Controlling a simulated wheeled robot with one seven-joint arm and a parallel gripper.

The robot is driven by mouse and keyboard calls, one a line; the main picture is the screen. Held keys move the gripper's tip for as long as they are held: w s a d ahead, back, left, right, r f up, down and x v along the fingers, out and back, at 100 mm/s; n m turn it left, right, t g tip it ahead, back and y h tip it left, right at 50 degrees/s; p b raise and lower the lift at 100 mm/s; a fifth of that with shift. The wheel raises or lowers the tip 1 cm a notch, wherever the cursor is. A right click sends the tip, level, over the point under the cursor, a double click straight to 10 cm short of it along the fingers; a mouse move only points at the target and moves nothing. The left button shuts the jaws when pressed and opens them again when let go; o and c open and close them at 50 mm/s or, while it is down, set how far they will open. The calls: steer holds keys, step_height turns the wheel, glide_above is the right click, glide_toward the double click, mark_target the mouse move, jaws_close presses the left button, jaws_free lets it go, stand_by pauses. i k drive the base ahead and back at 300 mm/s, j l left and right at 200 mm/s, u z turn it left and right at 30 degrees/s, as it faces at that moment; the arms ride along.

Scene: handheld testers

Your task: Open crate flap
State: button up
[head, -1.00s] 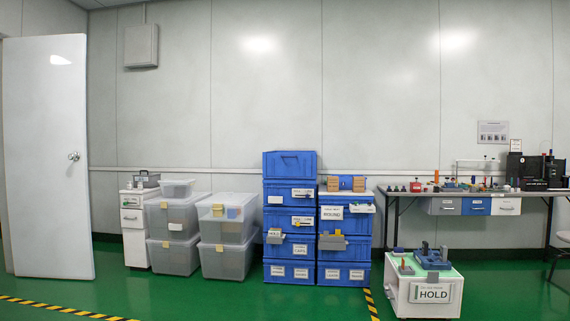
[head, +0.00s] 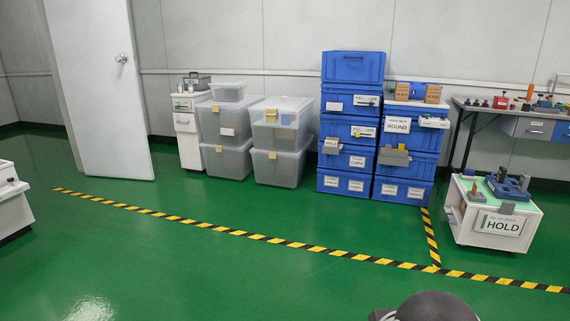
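Blue crates stand in two stacks by the back wall, a taller left stack (head: 352,68) and a shorter right stack (head: 405,167). White labels are on their fronts; one on the right stack (head: 397,125) reads ROUND. A grey piece (head: 332,146) sticks out from the left stack, and a wider grey piece (head: 394,157) from the right stack. I cannot tell which part is a flap or whether one is open. My gripper is not in view. A dark rounded part, probably of my arm, shows at the bottom edge, far from the crates.
Clear lidded bins (head: 281,137) and a white drawer unit (head: 187,127) stand left of the crates. A low white cart (head: 496,222) marked HOLD stands right, before a workbench (head: 505,112). Yellow-black tape (head: 278,241) crosses the open green floor. A door (head: 98,80) is at left.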

mark_target(347, 66)
steer(key=i, duration=2.5)
